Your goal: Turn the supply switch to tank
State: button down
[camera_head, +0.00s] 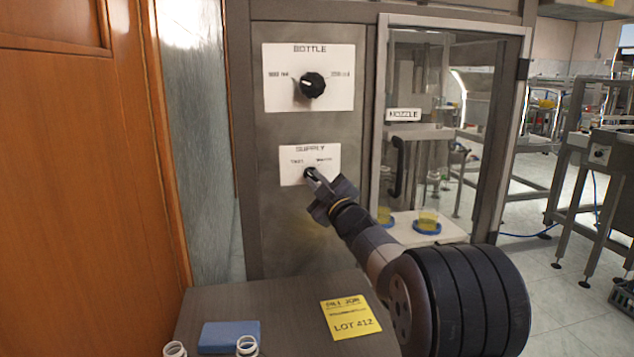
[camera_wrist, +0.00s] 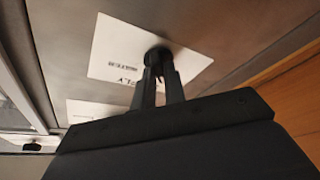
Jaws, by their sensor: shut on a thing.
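The supply switch (camera_head: 309,172) is a small black knob on a white plate labelled SUPPLY (camera_head: 322,154), on the grey cabinet front. Its left position label reads like TANK; the right label is too small to read. My gripper (camera_head: 314,177) is shut on the switch knob and partly covers it. In the wrist view the dark knob (camera_wrist: 158,54) sits between the fingertips of my gripper (camera_wrist: 160,75), against the white plate (camera_wrist: 115,48). The direction in which the knob points is hard to tell behind the fingers.
Above is a BOTTLE plate (camera_head: 335,98) with a larger black knob (camera_head: 312,85). To the right is a glass door (camera_head: 455,130) with a black handle (camera_head: 398,165). Below, a table (camera_head: 270,305) holds a blue block (camera_head: 229,336), white bottles (camera_head: 247,347) and a yellow card (camera_head: 350,317).

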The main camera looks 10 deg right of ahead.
dwell(0.3)
jog(key=c, duration=1.5)
grip_release()
jog(key=shift+o, duration=0.2)
jog(key=v, duration=1)
jog(key=shift+s+d, duration=0.15)
jog(key=shift+s, duration=0.2)
jog(key=shift+w+f, duration=0.1)
jog(key=shift+f, duration=0.05)
jog(key=x, duration=1)
jog(key=shift+w, duration=0.3)
jog(key=shift+s, duration=0.1)
